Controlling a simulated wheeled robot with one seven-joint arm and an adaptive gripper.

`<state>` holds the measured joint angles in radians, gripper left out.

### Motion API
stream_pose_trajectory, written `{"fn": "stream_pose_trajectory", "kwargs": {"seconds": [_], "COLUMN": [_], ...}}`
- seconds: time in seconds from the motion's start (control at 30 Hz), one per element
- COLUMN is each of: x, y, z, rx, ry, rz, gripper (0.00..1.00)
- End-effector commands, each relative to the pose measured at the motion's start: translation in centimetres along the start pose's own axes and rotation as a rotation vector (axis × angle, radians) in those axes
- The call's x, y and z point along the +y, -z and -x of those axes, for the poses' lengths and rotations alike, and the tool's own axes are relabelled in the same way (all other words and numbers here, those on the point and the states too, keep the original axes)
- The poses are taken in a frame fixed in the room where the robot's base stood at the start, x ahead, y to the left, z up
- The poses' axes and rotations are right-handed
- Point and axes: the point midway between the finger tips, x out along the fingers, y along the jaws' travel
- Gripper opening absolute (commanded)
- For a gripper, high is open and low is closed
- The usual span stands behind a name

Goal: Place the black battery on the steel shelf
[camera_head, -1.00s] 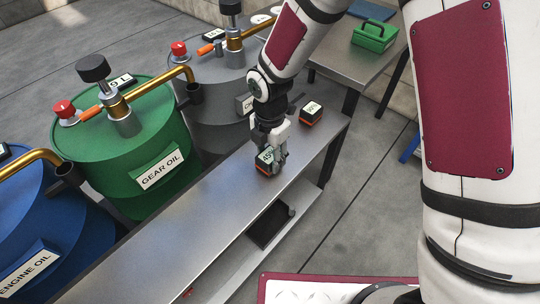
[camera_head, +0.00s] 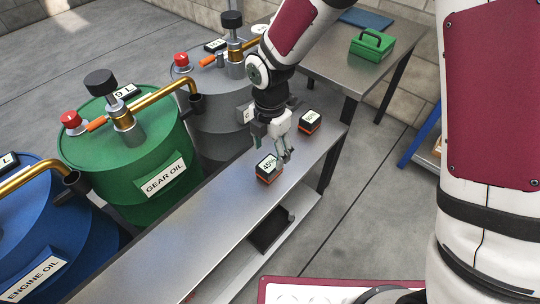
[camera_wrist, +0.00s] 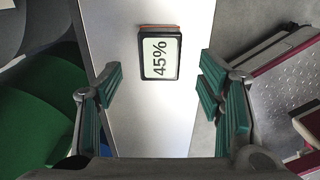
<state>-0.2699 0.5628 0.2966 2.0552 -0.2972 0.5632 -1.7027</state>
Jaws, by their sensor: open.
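A black battery (camera_head: 268,169) with an orange band and a label reading 45% stands on the steel shelf's top surface (camera_head: 190,228) in the head view. It also shows in the wrist view (camera_wrist: 160,54), label up, ahead of the fingers. A second black battery (camera_head: 309,122) with an orange band and a label, its number too small to read surely, stands farther back on the same surface. My gripper (camera_head: 271,148) is open and empty, just above and behind the 45% battery. In the wrist view its green-padded fingers (camera_wrist: 160,100) are spread apart, clear of the battery.
Green gear oil (camera_head: 125,165), blue engine oil (camera_head: 50,235) and grey drums with pump taps stand along the shelf's left side. A lower shelf holds a dark tray (camera_head: 270,235). A table behind carries a green toolbox (camera_head: 371,46).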

Motion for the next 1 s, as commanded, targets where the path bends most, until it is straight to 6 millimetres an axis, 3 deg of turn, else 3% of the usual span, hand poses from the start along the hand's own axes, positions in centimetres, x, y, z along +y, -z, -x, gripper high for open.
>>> {"fn": "stream_pose_trajectory", "kwargs": {"seconds": [0.1, 0.3, 0.77, 0.87, 1.0], "x": [0.1, 0.0, -0.4, -1.9, -6.3], "y": [-0.1, 0.0, -0.3, -1.1, -2.5], "z": [2.7, 5.1, 6.4, 8.3, 12.9], "rx": [-0.001, 0.0, -0.007, -0.03, -0.082], "ry": [-0.003, 0.0, 0.002, 0.008, 0.018], "rz": [-0.001, 0.0, -0.027, -0.131, -0.418], "gripper": [0.61, 0.61, 0.61, 0.61, 0.61]}}
